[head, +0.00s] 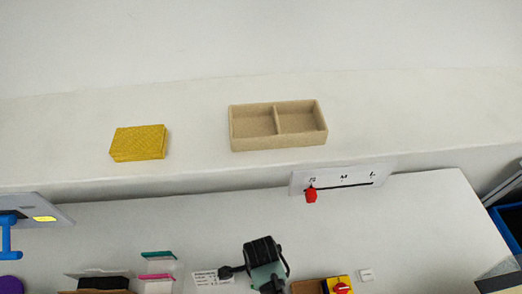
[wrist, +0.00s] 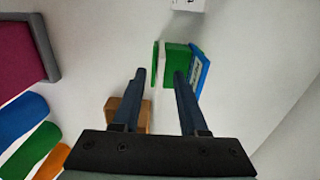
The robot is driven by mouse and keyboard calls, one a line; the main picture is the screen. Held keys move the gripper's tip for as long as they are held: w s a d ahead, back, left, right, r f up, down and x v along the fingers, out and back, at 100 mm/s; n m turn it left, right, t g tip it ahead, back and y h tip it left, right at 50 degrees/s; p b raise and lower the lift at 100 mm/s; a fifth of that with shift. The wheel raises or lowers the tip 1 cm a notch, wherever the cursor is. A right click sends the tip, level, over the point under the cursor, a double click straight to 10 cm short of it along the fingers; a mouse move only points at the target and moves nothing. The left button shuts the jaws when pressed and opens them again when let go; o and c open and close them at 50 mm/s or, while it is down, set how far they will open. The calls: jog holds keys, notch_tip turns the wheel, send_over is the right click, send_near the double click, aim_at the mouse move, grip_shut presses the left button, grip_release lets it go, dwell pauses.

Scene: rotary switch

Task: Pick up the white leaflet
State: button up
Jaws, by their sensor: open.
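A flat white sheet with small dark print, which looks like the leaflet, (head: 208,279) lies on the lower surface in the head view, left of a dark jointed part that seems to be my arm. In the wrist view my gripper (wrist: 160,75) is open with nothing held. A green box (wrist: 176,58) stands just beyond and between the fingertips, beside a blue-and-white one (wrist: 200,70). I cannot make out the leaflet for certain in the wrist view; a white piece with a dark mark (wrist: 188,4) is cut off at its top edge.
On the upper ledge are a yellow box (head: 138,142) and a beige two-part tray (head: 279,145). A brown box (wrist: 122,110) shows behind the left finger. A small white card (head: 366,275) lies at right.

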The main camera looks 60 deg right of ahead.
jog(key=shift+f, duration=0.35)
grip_shut()
jog(key=shift+r, duration=0.15)
